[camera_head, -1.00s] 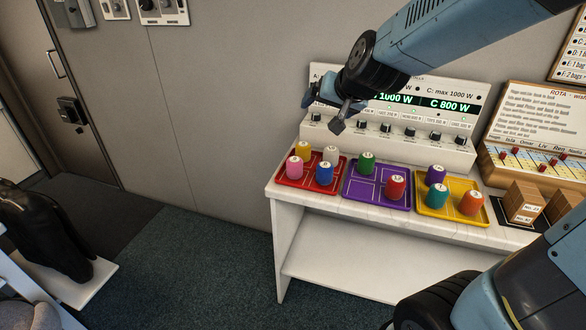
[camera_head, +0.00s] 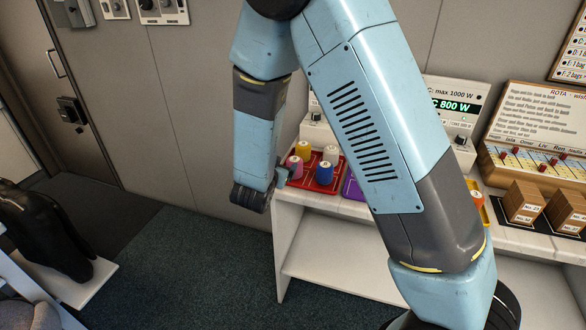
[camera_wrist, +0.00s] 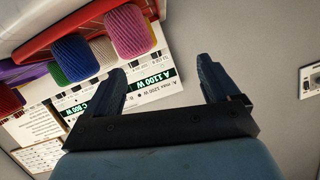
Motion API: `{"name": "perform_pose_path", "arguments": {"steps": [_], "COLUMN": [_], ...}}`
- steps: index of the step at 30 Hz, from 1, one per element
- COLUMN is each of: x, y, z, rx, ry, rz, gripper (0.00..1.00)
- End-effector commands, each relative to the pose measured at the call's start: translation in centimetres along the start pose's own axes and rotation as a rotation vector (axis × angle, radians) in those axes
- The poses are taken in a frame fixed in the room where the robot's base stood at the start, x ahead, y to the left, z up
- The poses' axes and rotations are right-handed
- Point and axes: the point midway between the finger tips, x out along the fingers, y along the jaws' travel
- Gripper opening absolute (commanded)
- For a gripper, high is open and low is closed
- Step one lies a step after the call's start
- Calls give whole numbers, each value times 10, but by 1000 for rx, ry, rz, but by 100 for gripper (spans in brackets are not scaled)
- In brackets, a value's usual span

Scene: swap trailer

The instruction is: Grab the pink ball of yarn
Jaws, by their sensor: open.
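The pink ball of yarn (camera_head: 294,167) is a small upright spool-like roll with a pale top. It stands at the left end of the red tray (camera_head: 325,186) on the white bench. In the wrist view the pink yarn (camera_wrist: 129,32) is at the upper left, apart from the jaws. My gripper (camera_wrist: 162,72) is open, with nothing between its two dark fingers. In the head view my gripper (camera_head: 281,174) is just left of the pink yarn, partly hidden by my wrist.
Blue (camera_head: 324,172), yellow (camera_head: 304,150) and white (camera_head: 331,155) yarns share the red tray, close to the pink one. My arm hides most of the purple and yellow trays. A control panel (camera_head: 318,128) stands behind.

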Motion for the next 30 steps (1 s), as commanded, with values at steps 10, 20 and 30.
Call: {"name": "perform_pose_path", "arguments": {"steps": [10,20,30], "x": [-31,-22,30], "y": [15,20,25], "z": [54,54,36], "rx": [-161,-191,-190], "ry": [264,325,323], "rz": [96,113,111], "gripper": [89,89,89]}}
